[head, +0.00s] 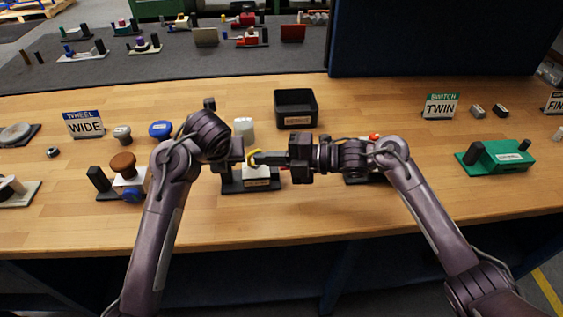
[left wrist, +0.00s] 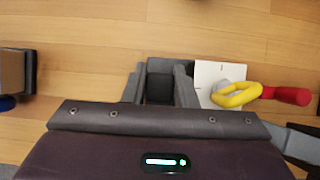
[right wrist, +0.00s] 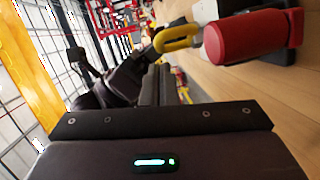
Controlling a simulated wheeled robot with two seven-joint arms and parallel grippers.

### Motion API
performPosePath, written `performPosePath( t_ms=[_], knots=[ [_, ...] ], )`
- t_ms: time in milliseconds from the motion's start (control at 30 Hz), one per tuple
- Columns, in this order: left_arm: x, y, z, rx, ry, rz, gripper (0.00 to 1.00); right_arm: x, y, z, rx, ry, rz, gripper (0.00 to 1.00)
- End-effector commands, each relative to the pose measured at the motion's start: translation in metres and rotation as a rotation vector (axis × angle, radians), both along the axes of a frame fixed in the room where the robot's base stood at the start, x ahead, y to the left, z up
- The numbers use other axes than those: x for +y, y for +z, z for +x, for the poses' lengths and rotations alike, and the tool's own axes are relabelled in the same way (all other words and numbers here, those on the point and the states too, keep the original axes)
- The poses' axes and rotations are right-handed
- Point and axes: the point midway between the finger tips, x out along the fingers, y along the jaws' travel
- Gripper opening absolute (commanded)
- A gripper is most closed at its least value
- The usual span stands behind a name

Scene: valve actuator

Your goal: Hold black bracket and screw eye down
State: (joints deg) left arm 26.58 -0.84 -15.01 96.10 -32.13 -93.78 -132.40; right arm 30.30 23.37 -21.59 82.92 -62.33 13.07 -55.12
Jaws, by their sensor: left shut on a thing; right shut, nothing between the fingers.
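The yellow screw eye (head: 254,155) stands on a white block (head: 257,175) on a dark base (head: 247,188). In the left wrist view the yellow eye (left wrist: 236,95) has a grey shank at the white block (left wrist: 210,78). My left gripper (left wrist: 160,88) points down and is shut on the black bracket (left wrist: 159,90), left of the white block. My right gripper (head: 262,158) reaches in level from the right, shut and empty, its tip by the eye. In the right wrist view the eye (right wrist: 177,38) lies just beyond the shut fingertips (right wrist: 157,70); contact cannot be told.
A brown-knobbed fixture (head: 123,165) is at left, a green one (head: 498,157) at right. The front edge is clear.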

Motion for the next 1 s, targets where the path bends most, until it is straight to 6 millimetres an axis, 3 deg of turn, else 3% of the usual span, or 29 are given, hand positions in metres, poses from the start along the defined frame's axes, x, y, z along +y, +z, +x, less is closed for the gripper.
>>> performPosePath(
  t_ms=[567, 1000],
  knots=[
    [0.0005, -0.0036, -0.0006, 0.007, 0.002, 0.001, 0.00, 0.0049, -0.0028, 0.0071, 0.000, -0.005, -0.002, 0.00],
    [-0.0005, -0.0032, -0.0011, 0.006, -0.002, 0.002, 0.00, 0.0088, -0.0078, 0.0072, -0.005, -0.141, -0.014, 0.00]
  ],
)
